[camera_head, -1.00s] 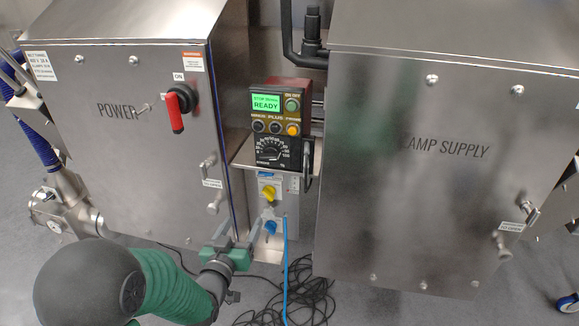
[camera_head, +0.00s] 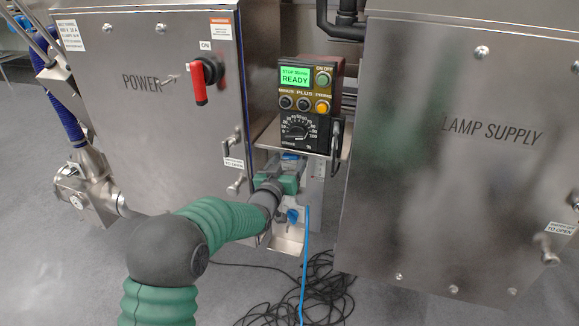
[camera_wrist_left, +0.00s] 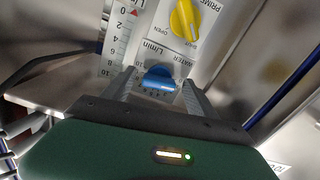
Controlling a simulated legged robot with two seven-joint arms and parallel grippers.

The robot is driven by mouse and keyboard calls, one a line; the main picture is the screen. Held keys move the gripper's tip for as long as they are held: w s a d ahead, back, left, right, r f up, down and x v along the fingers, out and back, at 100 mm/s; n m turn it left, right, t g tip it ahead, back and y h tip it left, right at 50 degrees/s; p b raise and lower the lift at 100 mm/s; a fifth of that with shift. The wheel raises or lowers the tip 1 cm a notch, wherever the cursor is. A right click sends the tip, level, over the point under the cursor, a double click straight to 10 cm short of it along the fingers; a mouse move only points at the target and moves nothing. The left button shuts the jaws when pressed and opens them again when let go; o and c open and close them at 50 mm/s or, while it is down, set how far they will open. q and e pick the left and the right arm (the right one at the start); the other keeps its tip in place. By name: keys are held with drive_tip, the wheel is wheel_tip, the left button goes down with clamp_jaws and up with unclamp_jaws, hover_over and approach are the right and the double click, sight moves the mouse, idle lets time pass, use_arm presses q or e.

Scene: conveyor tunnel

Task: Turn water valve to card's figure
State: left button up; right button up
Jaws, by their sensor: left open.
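The water valve is a blue bar knob (camera_wrist_left: 157,80) in the left wrist view, beside the word WATER. Its top also shows in the head view (camera_head: 291,156). My left gripper (camera_wrist_left: 158,84) is open, one finger on each side of the blue knob; I cannot tell whether they touch it. In the head view my left gripper (camera_head: 291,168) is at the small panel under the control box and hides much of it. A flow scale (camera_wrist_left: 117,38) marked L/min stands left of the knob in the wrist view. I cannot make out a card. My right gripper is out of view.
A yellow PRIME knob (camera_wrist_left: 184,20) is close to the blue one. The control box (camera_head: 308,100) reads READY. The POWER cabinet (camera_head: 150,140) and LAMP SUPPLY cabinet (camera_head: 450,180) flank the narrow gap.

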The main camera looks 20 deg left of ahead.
use_arm(q)
drive_tip(key=shift+w+r, duration=0.1)
drive_tip(key=shift+w, duration=0.1)
drive_tip(key=c, duration=1.4)
drive_tip(key=shift+o, duration=0.2)
drive_tip(key=shift+m, duration=0.4)
drive_tip(key=m+p, duration=0.1)
drive_tip(key=m, duration=0.5)
drive_tip(key=shift+m+p, duration=0.3)
drive_tip(key=shift+p, duration=0.1)
drive_tip(key=m, duration=0.4)
drive_tip(key=shift+m+p, duration=0.3)
drive_tip(key=shift+p, duration=0.05)
drive_tip(key=shift+m, duration=1.9)
drive_tip(key=shift+f, duration=0.2)
